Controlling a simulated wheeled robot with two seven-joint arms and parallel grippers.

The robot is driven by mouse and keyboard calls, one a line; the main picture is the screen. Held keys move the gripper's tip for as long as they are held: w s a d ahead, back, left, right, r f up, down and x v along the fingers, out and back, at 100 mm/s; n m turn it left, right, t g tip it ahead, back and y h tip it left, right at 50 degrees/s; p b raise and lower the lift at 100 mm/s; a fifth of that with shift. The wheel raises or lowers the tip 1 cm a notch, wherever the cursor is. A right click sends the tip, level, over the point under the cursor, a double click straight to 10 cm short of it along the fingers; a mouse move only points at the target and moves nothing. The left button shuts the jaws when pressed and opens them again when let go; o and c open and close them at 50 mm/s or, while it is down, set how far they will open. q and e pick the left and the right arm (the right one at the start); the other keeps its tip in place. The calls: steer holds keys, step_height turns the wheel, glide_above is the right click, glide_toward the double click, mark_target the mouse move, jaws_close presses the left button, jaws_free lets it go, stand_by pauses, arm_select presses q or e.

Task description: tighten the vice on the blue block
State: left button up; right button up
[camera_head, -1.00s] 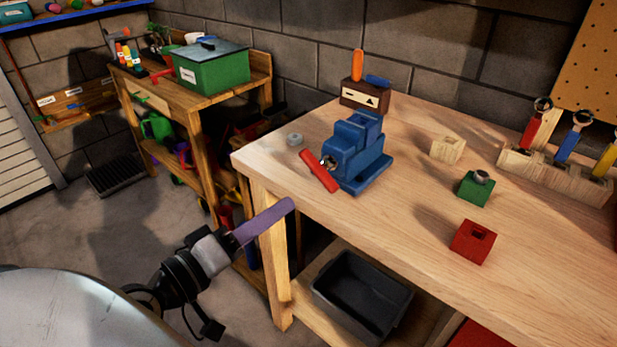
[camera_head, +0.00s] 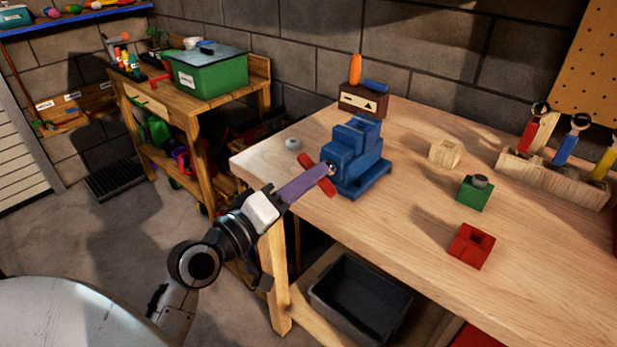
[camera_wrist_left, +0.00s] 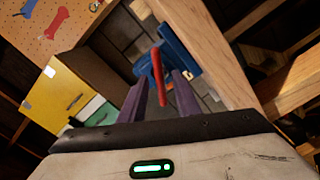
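The blue vice (camera_head: 357,168) stands on the workbench near its left end, and part of it shows in the left wrist view (camera_wrist_left: 180,50). Its red handle (camera_head: 329,188) slants across the vice's left front. I cannot clearly tell a separate blue block from the blue vice body. My left gripper (camera_head: 318,174) has its purple fingers reaching to the handle. In the left wrist view the fingers are apart, with the red handle (camera_wrist_left: 157,68) between or just beyond their tips; I cannot tell whether they touch it. My right gripper is out of view.
The wooden workbench (camera_head: 400,215) holds a wooden block (camera_head: 445,154), a green block (camera_head: 473,194), a red block (camera_head: 470,247) and a tool rack (camera_head: 552,183). A small grey piece (camera_head: 292,144) lies left of the vice. A black bin (camera_head: 360,300) sits below.

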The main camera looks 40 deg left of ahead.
arm_select(q)
steer(key=shift+w, duration=0.15)
steer(key=shift+c, duration=0.5)
jaws_close()
steer(key=m+p, duration=0.1)
steer(key=m, duration=0.1)
steer(key=shift+r+m, duration=0.1)
steer(key=shift+m, duration=0.3)
steer(key=shift+m+p, duration=0.6)
steer(key=shift+m, duration=0.5)
steer(key=shift+o, duration=0.5)
jaws_free()
